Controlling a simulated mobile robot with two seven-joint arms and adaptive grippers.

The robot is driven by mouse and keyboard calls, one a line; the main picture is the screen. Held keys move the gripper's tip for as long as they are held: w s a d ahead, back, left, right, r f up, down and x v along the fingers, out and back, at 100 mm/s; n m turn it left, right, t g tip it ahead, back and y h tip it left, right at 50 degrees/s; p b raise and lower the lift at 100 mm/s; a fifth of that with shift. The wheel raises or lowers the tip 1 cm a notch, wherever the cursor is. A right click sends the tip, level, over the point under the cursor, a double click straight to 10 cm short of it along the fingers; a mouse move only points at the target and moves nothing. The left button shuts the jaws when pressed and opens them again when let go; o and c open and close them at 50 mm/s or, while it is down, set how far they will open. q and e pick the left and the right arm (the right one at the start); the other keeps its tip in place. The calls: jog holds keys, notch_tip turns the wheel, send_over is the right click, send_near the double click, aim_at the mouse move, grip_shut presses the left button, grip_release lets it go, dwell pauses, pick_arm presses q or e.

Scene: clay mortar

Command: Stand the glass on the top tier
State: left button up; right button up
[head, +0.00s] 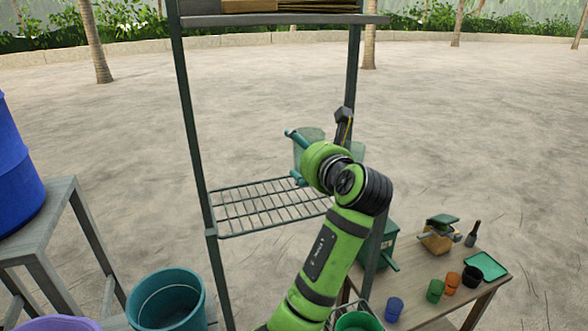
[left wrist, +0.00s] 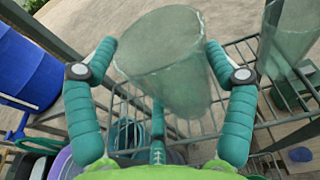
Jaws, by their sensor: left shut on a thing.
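A pale green see-through glass (head: 308,138) is between the teal fingers of my left gripper (head: 294,157), at the wire tier's back right. In the left wrist view the glass (left wrist: 165,65) looks upright to slightly tilted, with a finger on each side of my left gripper (left wrist: 160,48). The wire tier (head: 255,208) lies below; I cannot tell whether the glass touches it. A higher shelf (head: 280,20) of the same rack carries flat brown items. A second similar glass (left wrist: 290,35) is at the right, partly hidden behind my arm in the head view (head: 358,151). My right gripper is not in view.
The rack's dark posts (head: 190,120) flank the wire tier, whose front left is bare. A wooden table (head: 495,265) at right holds several small cups and a green tray (head: 487,266). A teal bucket (head: 166,300) and a blue barrel (head: 15,165) are at left.

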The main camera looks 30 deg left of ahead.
pick_arm(q)
jog(key=w+a+f+p, duration=0.1)
jog(key=f, duration=0.1)
jog(key=w+a+f+p, duration=0.1)
jog(key=a+f, duration=0.1)
jog(key=f, duration=0.1)
jog(key=w+a+f+p, duration=0.1)
jog(key=w+f, duration=0.1)
jog(key=shift+w+a+f, duration=0.1)
jog(key=shift+a+f, duration=0.1)
jog(key=shift+f, duration=0.05)
jog(key=o, duration=1.4)
jog(key=shift+f, duration=0.15)
